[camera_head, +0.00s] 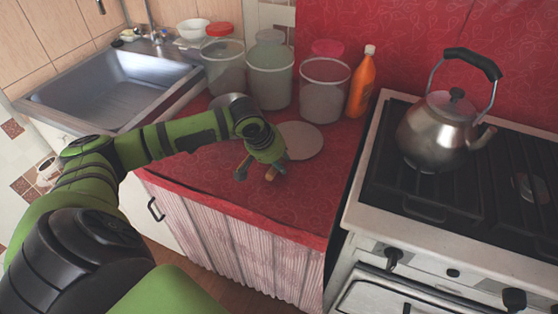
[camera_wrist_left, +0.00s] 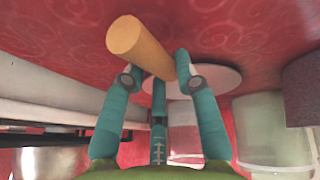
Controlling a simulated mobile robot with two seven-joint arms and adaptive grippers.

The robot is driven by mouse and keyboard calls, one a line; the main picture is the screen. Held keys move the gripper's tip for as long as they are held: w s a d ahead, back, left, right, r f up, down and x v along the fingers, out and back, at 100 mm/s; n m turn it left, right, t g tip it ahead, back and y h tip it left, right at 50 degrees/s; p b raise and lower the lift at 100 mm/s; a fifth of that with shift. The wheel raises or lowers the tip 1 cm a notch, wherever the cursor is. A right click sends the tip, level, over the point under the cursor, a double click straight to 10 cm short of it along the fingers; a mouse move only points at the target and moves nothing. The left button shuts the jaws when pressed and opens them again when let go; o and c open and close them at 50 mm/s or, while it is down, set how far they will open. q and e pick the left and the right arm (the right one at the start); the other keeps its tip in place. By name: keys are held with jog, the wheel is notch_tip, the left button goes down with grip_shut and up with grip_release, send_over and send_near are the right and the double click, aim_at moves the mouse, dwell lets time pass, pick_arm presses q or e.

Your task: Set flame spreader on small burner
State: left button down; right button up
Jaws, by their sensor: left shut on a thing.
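The flame spreader (camera_head: 302,141) is a flat pale disc with a wooden handle, over the red counter in the head view. In the left wrist view its handle (camera_wrist_left: 140,42) runs between my fingers and the disc (camera_wrist_left: 218,82) is behind them. My left gripper (camera_head: 257,172) is shut on the handle, close to the red oilcloth; I cannot tell whether the disc touches the cloth. A round burner (camera_head: 529,187) shows under the grate at the right of the stove (camera_head: 452,228); I cannot tell whether it is the small one. My right gripper is out of view.
A metal kettle (camera_head: 440,131) stands on the stove's back left. An orange bottle (camera_head: 361,85) and several lidded containers (camera_head: 323,92) line the back of the counter. A sink (camera_head: 112,88) is at the left. The front grate area is clear.

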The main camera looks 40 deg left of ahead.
pick_arm(q)
jog(key=shift+f, duration=0.15)
jog(key=c, duration=0.9)
grip_release()
jog(key=shift+f, duration=0.1)
jog(key=shift+c, duration=0.2)
